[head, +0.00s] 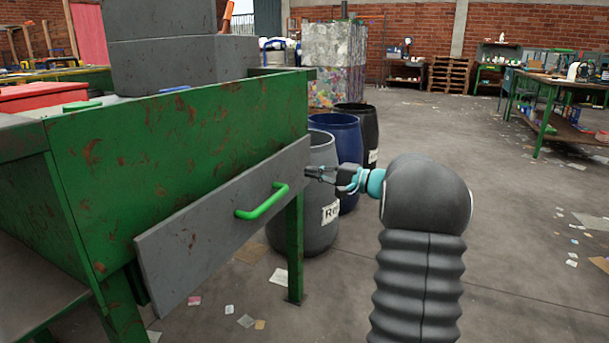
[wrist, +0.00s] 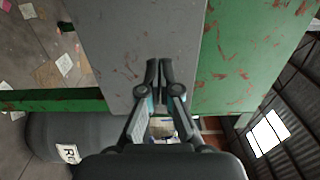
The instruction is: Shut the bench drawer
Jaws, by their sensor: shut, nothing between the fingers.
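The bench drawer shows a scuffed grey front panel (head: 190,243) with a green bar handle (head: 263,202), low on the side of the green bench (head: 180,140). The panel stands a little proud of the bench side; how far the drawer is out is hard to tell. My gripper (head: 308,173) is shut and empty by the panel's right end, right of the handle. In the wrist view the closed fingertips (wrist: 159,64) point at the grey panel (wrist: 125,45), near its edge with the green bench (wrist: 245,55). I cannot tell whether they touch it.
A grey barrel (head: 318,235), a blue barrel (head: 345,135) and a dark barrel (head: 366,122) stand behind my gripper. A green bench leg (head: 295,250) is below the panel's right end. Open floor with litter lies to the right.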

